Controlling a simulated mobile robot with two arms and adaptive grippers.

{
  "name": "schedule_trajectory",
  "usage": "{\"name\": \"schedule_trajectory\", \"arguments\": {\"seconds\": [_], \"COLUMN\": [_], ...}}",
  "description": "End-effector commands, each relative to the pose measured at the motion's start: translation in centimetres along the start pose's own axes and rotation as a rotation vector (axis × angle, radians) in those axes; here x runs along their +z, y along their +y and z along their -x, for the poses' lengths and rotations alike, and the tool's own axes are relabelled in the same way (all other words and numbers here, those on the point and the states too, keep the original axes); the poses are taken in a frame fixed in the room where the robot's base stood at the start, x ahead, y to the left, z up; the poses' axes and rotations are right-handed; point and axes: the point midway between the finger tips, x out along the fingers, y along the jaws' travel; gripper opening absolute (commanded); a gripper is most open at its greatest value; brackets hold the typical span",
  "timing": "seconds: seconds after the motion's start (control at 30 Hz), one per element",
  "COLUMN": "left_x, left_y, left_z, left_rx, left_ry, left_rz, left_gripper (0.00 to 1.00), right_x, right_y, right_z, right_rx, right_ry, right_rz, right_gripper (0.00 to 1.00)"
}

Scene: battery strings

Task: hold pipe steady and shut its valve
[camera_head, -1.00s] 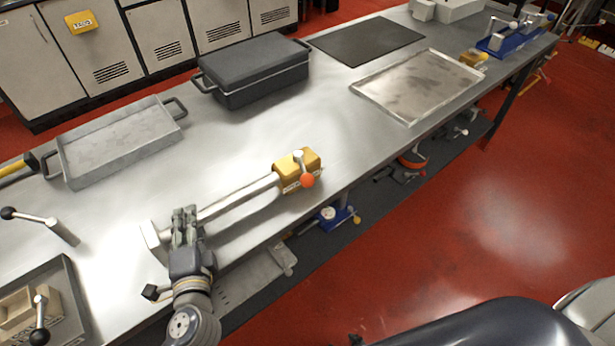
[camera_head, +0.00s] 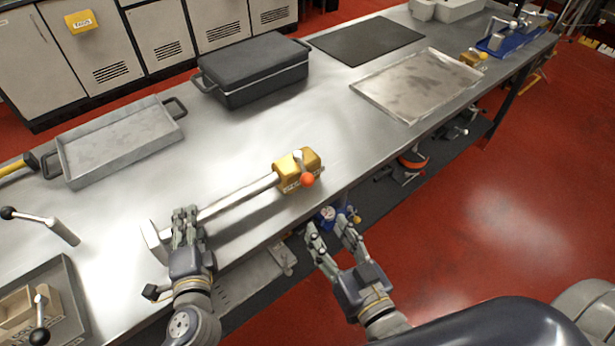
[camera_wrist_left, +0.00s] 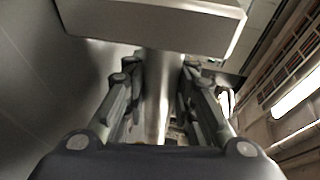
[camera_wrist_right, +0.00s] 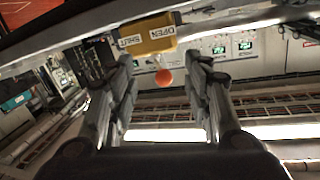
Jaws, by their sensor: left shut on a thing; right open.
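The silver pipe (camera_head: 240,196) lies along the front part of the bench, with a flat end plate (camera_head: 155,243) at its left end. A yellow valve block (camera_head: 290,178) with a lever ending in an orange knob (camera_head: 307,179) is at its right end. My left gripper (camera_head: 185,215) is shut on the pipe near the end plate; the left wrist view shows the pipe (camera_wrist_left: 160,85) between its fingers. My right gripper (camera_head: 332,225) is open and empty, off the bench's front edge, below the valve. In the right wrist view the valve block (camera_wrist_right: 147,35) shows OPEN and SHUT labels, with the orange knob (camera_wrist_right: 164,77) below it.
The bench (camera_head: 300,110) holds a grey tray (camera_head: 70,165), a dark lidded box (camera_head: 255,80), a black mat (camera_head: 365,40) and a metal tray (camera_head: 385,108). Lever fixtures (camera_head: 45,225) stand at the left. The surface behind the pipe is clear.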

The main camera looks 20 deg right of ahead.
Motion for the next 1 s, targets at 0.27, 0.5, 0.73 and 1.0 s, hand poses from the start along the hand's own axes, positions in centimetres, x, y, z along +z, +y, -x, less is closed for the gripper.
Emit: {"name": "schedule_trajectory", "arguments": {"seconds": [0.27,0.5,0.73,1.0], "left_x": [0.0,0.0,0.0,0.0], "left_y": [1.2,1.2,1.2,1.2], "left_z": [0.2,0.2,0.2,0.2], "left_rx": [0.024,0.024,0.024,0.024], "left_ry": [0.0,0.001,0.0,0.0], "left_rz": [-0.002,-0.002,-0.003,-0.003], "left_gripper": [0.0,0.0,0.0,0.0], "right_x": [-4.3,-4.7,-4.9,-5.2], "right_y": [-0.3,-0.3,-0.3,-0.3], "right_z": [0.4,-2.0,-5.6,-9.4], "right_rx": [-0.001,-0.002,-0.002,-0.002], "right_ry": [0.081,0.086,0.085,0.083], "right_rz": [-0.01,-0.009,-0.009,-0.008], "right_gripper": [0.46,0.46,0.46,0.46]}}
